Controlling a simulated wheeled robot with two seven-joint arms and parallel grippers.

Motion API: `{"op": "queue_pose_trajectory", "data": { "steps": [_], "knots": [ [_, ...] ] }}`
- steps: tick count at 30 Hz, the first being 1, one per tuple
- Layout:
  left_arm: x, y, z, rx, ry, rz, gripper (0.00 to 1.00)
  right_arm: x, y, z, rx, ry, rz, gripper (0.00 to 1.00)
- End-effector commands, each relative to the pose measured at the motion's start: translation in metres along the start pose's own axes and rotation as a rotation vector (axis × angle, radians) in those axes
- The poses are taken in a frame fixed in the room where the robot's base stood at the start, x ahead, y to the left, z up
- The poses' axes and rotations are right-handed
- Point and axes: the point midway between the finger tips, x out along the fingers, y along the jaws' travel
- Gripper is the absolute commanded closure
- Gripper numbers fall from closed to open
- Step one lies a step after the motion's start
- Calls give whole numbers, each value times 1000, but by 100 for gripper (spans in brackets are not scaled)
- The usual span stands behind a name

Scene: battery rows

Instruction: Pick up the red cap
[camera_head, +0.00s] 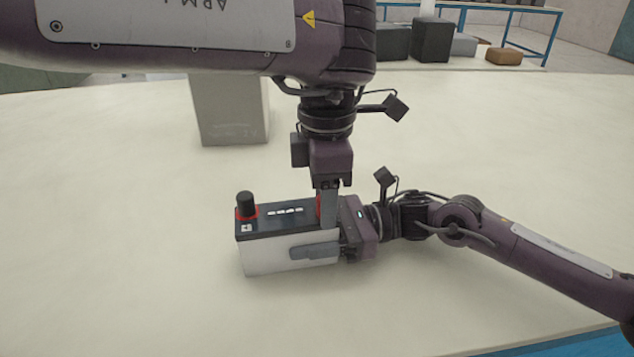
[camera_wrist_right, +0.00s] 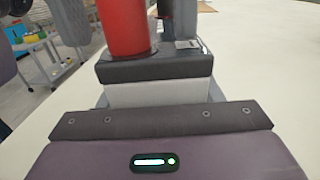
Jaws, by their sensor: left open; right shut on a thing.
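The red cap (camera_head: 319,207) stands on the right end of the battery's top, mostly hidden behind my left gripper in the head view. In the right wrist view the red cap (camera_wrist_right: 125,28) is a tall red cylinder. The battery (camera_head: 285,258) has a white body and a black top and rests upright on the table. My left gripper (camera_head: 327,208) points straight down at the cap, open, its grey fingers beside it. Whether they touch it I cannot tell. My right gripper (camera_head: 300,243) is shut on the battery from the right, one finger along its front face.
A black post (camera_head: 246,203) with a red ring stands on the battery's left end. A grey-white block (camera_head: 230,110) stands farther back on the table (camera_head: 110,200). The table is clear to the left and in front. Dark boxes (camera_head: 431,40) sit on another table behind.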

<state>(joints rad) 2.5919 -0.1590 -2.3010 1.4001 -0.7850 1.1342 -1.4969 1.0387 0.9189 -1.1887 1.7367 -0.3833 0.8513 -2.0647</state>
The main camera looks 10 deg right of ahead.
Motion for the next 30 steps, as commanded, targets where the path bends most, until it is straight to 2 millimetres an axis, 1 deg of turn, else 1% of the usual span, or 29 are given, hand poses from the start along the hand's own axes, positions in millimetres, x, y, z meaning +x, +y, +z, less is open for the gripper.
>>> {"op": "queue_pose_trajectory", "data": {
  "steps": [6, 7, 15, 17, 18, 25, 28, 30],
  "knots": [
    [2, 0, 0, 0, -1, 1, 51, 0, 0, 0, 0, 0, -1, 100],
    [1, 0, 0, 0, -1, 1, 52, 0, 0, 0, 0, 0, -1, 100],
    [1, 0, 0, 0, 0, 1, 88, 0, 0, 0, 0, 0, -1, 100],
    [1, 0, 0, 0, 0, 1, 95, 0, 0, 0, 0, 0, -1, 100],
    [1, 0, 0, 0, 0, 1, 97, 0, 0, 0, 0, 0, -1, 100],
    [-1, 0, 0, 0, 0, 2, 97, 0, 0, 0, 0, 0, -1, 100],
    [-12, 1, 0, -1, 0, 5, 97, 0, 0, 0, 0, 0, -1, 100],
    [-24, 1, 0, 0, 0, 7, 97, 0, 0, 0, 0, 0, -1, 100]
  ]
}}
